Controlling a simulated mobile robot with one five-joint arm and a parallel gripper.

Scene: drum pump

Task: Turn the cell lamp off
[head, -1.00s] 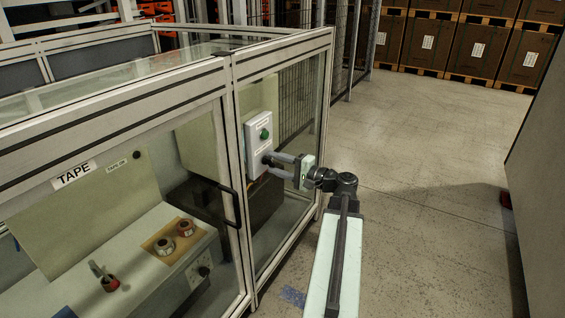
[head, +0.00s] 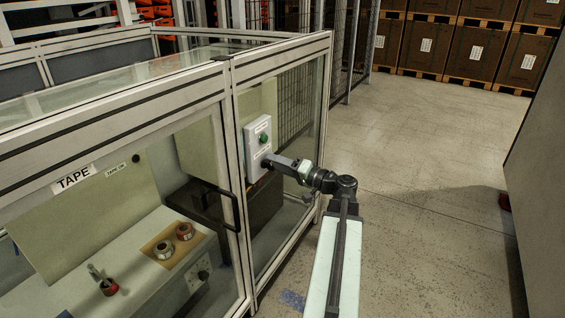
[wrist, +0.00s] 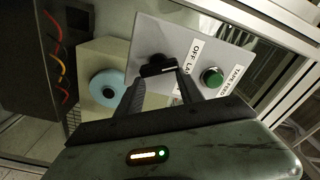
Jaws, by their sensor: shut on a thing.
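A light grey switch box (head: 253,148) is fixed at the glazed cell's end panel; it also fills the upper part of the wrist view (wrist: 208,52). It carries a green button (head: 264,139), also in the wrist view (wrist: 211,77), and a black rotary knob (wrist: 152,62) beside a label reading "OFF LA…", partly hidden. My gripper (head: 270,161) reaches the box's lower part from the right. In the wrist view its fingers (wrist: 160,80) are shut on the black knob. In the head view the fingers hide the knob.
The cell's aluminium frame and glass (head: 282,215) stand close to my arm. Inside, tape rolls (head: 184,231) lie on a bench. A blue roll (wrist: 107,87) shows behind the box in the wrist view. Open floor (head: 430,150) lies to the right.

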